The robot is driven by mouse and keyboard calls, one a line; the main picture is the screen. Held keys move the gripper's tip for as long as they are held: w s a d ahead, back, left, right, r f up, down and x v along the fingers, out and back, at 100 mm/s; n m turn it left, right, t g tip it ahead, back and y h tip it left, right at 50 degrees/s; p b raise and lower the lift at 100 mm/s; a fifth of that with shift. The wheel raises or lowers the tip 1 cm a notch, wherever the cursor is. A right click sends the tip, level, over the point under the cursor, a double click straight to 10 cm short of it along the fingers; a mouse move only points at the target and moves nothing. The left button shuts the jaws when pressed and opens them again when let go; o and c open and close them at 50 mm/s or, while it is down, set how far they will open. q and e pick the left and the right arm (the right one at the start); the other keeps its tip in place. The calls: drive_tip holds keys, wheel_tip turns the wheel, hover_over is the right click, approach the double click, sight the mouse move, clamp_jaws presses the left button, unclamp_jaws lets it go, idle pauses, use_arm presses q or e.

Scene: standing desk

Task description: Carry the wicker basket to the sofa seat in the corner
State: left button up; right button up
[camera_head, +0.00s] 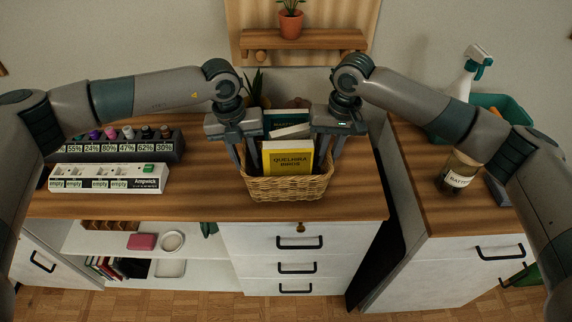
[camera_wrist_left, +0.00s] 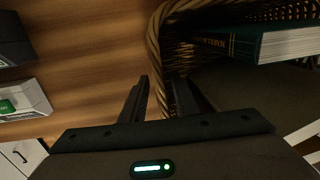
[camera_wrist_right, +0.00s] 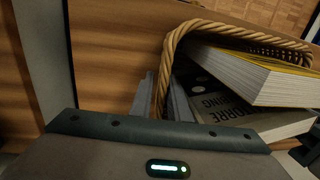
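The wicker basket (camera_head: 289,188) stands on the wooden desk top, close to its front edge. It holds a yellow book (camera_head: 287,159), a green book (camera_wrist_left: 243,43) and other books. My left gripper (camera_head: 244,164) has its fingers on either side of the basket's left rim, which shows between them in the left wrist view (camera_wrist_left: 158,95). My right gripper (camera_head: 326,163) is on the right rim in the same way, as the right wrist view (camera_wrist_right: 161,95) shows. Both look closed on the rim, though the finger contact is partly hidden. The sofa is not in view.
A potted plant (camera_head: 290,22) sits on a wall shelf above.

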sight(244, 147)
use_arm(q)
clamp_jaws()
use_arm(e)
clamp_jaws()
use_arm(q)
drive_tip(key=shift+r, duration=0.15)
use_arm(e)
drive_tip(key=shift+r, duration=0.15)
